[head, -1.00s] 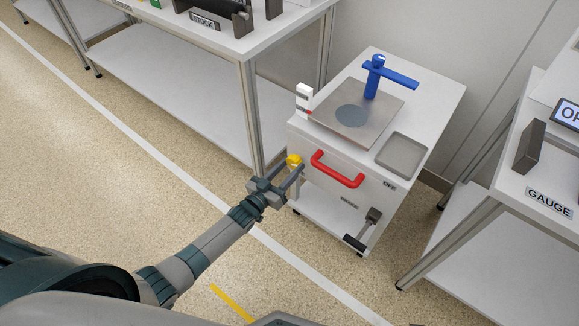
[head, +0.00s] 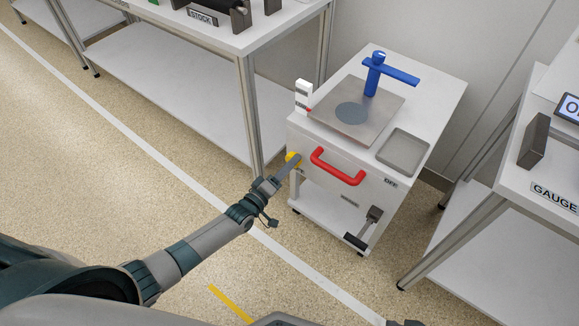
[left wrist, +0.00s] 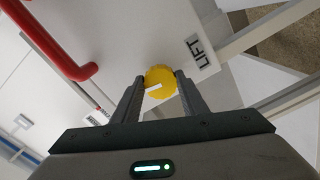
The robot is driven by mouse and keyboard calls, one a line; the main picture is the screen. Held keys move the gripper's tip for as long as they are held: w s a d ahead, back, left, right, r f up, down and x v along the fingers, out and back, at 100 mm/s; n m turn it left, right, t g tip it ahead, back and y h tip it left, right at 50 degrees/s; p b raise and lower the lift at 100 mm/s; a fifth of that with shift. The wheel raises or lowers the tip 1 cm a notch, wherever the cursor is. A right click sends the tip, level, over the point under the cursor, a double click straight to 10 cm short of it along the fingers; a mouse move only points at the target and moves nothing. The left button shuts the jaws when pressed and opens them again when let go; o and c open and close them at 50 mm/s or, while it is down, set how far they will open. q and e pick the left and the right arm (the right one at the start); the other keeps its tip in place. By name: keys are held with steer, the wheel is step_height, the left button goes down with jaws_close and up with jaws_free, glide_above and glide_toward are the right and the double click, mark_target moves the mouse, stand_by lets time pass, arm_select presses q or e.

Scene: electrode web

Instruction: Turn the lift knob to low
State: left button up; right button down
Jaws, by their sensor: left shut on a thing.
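The yellow lift knob (head: 292,158) is on the front of the white cabinet (head: 330,196), near its left edge. My left gripper (head: 291,160) reaches it from the lower left and is shut on it. In the left wrist view the knob (left wrist: 160,82) sits between the two fingers, with a short white mark on its face. The LIFT label (left wrist: 202,51) is beside it on the panel. Any low marking is too small or hidden to read. A dark piece at the bottom edge of the head view looks like my right gripper (head: 405,322), mostly cut off.
A red handle (head: 338,168) sticks out just right of the knob. A pedal-like lever (head: 362,230) is lower on the cabinet. A blue post with an arm (head: 372,78) stands on top. Tables stand on both sides; the floor in front is clear.

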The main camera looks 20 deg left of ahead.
arm_select(q)
steer(key=shift+n+b, duration=0.3)
steer(key=shift+n, duration=0.8)
arm_select(e)
steer(key=shift+w+a+t, duration=0.1)
steer(key=shift+a+t, duration=0.3)
steer(key=shift+a, duration=0.25)
steer(key=shift+r, duration=0.1)
steer(key=shift+w, duration=0.15)
arm_select(q)
steer(key=o, duration=1)
steer(key=shift+o, duration=0.2)
arm_select(e)
steer(key=shift+w+d, duration=0.15)
arm_select(q)
steer(key=shift+s, duration=0.15)
